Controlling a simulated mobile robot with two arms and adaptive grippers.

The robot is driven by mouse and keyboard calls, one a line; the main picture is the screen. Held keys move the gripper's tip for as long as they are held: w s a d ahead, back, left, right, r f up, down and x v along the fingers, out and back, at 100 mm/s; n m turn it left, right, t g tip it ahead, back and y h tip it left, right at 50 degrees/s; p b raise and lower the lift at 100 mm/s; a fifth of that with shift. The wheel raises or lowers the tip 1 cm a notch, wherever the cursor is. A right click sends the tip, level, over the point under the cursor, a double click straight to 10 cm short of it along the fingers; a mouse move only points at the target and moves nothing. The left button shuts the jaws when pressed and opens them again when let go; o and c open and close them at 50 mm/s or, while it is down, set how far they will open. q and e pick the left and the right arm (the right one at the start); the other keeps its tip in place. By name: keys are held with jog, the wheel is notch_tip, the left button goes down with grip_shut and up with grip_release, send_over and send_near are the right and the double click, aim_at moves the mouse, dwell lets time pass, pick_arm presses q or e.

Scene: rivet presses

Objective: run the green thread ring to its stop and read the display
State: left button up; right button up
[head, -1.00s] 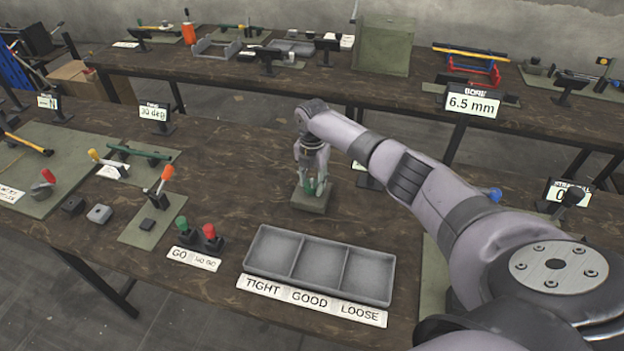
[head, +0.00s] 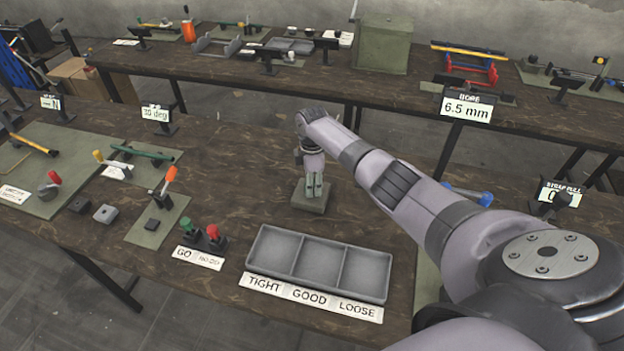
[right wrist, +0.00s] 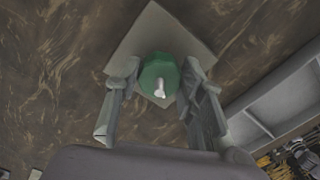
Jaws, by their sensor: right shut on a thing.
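The green thread ring (right wrist: 156,70) sits on a pale threaded stud above a square grey-green base plate (right wrist: 152,27). The stud's tip pokes up through the middle of the ring. My right gripper (head: 313,190) points down over the plate, which also shows in the head view (head: 311,206). Its two fingers are shut on the ring from opposite sides. In the head view the fingers mostly hide the ring. No display for this ring can be read; my right arm covers the area just behind it. My left gripper is not in view.
A grey three-part tray (head: 318,262) labelled TIGHT, GOOD and LOOSE stands in front of the plate. A GO and NO-GO gauge stand (head: 204,240) is left of it. A "6.5 mm" BORE display (head: 467,107) stands on the back bench. Bare wood lies left of the plate.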

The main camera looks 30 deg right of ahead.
jog(key=m, duration=0.2)
jog(key=m+p, duration=0.1)
jog(key=m, duration=0.1)
jog(key=shift+r+m, duration=0.2)
jog(key=shift+m, duration=0.1)
jog(key=shift+m+p, duration=0.75)
jog(key=shift+m, duration=1.05)
jog(key=o, duration=1.1)
jog(key=shift+f, duration=0.15)
jog(key=shift+o, duration=0.2)
notch_tip(320, 180, up, 12)
jog(key=shift+s, duration=0.1)
